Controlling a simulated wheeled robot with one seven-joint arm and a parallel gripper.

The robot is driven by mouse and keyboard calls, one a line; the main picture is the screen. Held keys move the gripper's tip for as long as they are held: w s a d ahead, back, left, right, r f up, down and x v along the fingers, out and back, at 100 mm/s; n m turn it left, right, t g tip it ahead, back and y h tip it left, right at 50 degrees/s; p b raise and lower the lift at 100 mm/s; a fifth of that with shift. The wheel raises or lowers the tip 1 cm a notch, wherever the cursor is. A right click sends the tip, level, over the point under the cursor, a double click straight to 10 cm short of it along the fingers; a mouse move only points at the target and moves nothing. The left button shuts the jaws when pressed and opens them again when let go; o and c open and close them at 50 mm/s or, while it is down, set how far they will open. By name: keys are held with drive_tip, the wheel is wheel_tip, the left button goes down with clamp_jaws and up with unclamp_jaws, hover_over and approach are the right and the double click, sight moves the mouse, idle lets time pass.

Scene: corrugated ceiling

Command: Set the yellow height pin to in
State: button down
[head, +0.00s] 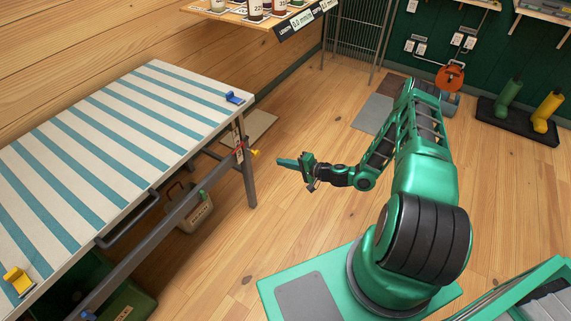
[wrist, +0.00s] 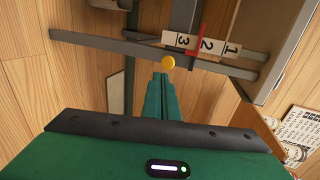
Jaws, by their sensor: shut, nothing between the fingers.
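The yellow height pin (head: 254,153) sticks out from the table's leg at its right corner. In the wrist view its round yellow knob (wrist: 168,63) shows just beyond my fingertips. My gripper (head: 279,162) is shut and empty, pointing left at the pin with a small gap between them in the head view. In the wrist view the closed green fingers (wrist: 162,78) point at the knob. A white scale (wrist: 183,41) numbered 1, 2, 3 is beside the pin, with a red marker (wrist: 196,42) between 2 and 3. How deep the pin sits is hard to tell.
The striped table (head: 112,128) fills the left, with a blue clamp (head: 234,98) and a yellow clamp (head: 17,280) on its edge. A grey bar (head: 176,214) runs below it. A pale box (head: 188,212) stands underneath. Floor around my gripper is clear.

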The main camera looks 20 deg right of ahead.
sight(258, 155)
drive_tip(key=x, duration=0.5)
drive_tip(key=r+x, duration=0.1)
drive_tip(key=x, duration=0.2)
drive_tip(key=shift+w+a, duration=0.25)
drive_tip(key=shift+w, duration=0.05)
drive_tip(key=shift+w+a, duration=0.3)
drive_tip(key=shift+w, duration=0.15)
